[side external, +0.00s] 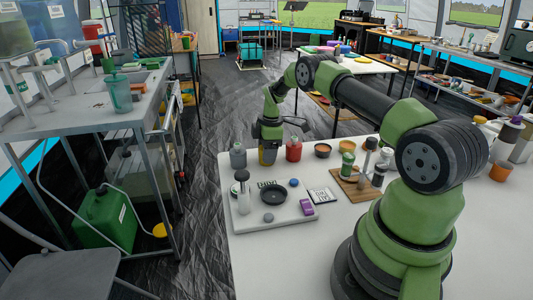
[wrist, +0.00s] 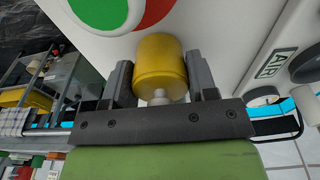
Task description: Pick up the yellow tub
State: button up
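The yellow tub (side external: 267,156) stands upright near the far left edge of the white table in the side external view. My gripper (side external: 268,142) is above it and reaches down around its top, hiding part of it. In the wrist view the yellow tub (wrist: 160,66) lies between the two dark fingers of my gripper (wrist: 160,75), with a pale knob on its near end. The fingers sit one on each side, very close to its walls. I cannot tell whether they press on it or leave a thin gap.

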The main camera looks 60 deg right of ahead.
jog(key=shift+r, duration=4.5)
